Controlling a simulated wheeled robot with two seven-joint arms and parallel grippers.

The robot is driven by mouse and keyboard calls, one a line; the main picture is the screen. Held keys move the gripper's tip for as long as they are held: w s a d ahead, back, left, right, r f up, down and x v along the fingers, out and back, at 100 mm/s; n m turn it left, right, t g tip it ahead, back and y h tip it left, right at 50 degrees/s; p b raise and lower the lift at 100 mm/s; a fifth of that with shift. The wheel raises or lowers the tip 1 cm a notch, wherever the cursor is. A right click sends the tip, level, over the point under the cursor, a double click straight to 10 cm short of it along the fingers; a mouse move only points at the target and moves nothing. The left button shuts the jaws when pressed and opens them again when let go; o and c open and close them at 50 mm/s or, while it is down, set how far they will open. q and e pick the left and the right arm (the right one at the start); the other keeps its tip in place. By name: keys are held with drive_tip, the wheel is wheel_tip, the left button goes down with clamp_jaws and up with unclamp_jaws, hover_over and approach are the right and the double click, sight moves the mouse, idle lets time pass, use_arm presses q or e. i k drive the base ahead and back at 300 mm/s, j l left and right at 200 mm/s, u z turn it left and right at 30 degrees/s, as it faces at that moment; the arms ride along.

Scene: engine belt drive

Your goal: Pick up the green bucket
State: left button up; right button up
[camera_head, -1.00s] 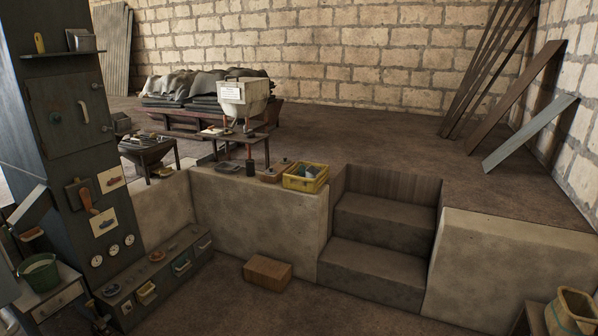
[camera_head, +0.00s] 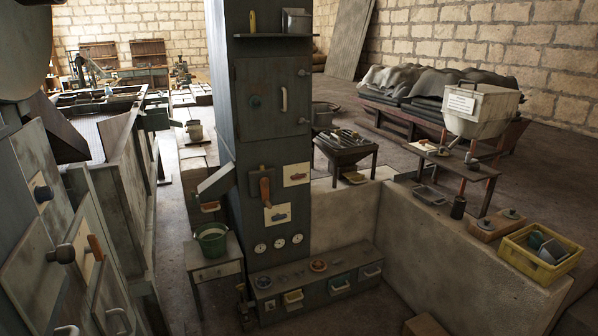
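The green bucket (camera_head: 212,243) stands upright on a small grey table with a drawer (camera_head: 217,271), left of the tall dark cabinet. Its rim is open and something pale shows inside it. A thin handle arcs over its top. Neither of my grippers is in view, so nothing of mine touches the bucket.
The tall dark cabinet (camera_head: 268,130) stands right of the bucket, with a low drawer unit (camera_head: 318,283) at its foot. A slanted grey chute (camera_head: 216,181) hangs above the bucket. Large grey machinery (camera_head: 60,230) fills the left. Some floor (camera_head: 178,318) shows before the small table.

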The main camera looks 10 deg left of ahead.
sight(211, 237)
drive_tip(key=i+u, duration=0.35)
drive_tip(key=i+l+u, duration=0.15)
drive_tip(key=i+u, duration=0.25)
drive_tip(key=i+l+u, duration=0.15)
drive_tip(key=u, duration=0.2)
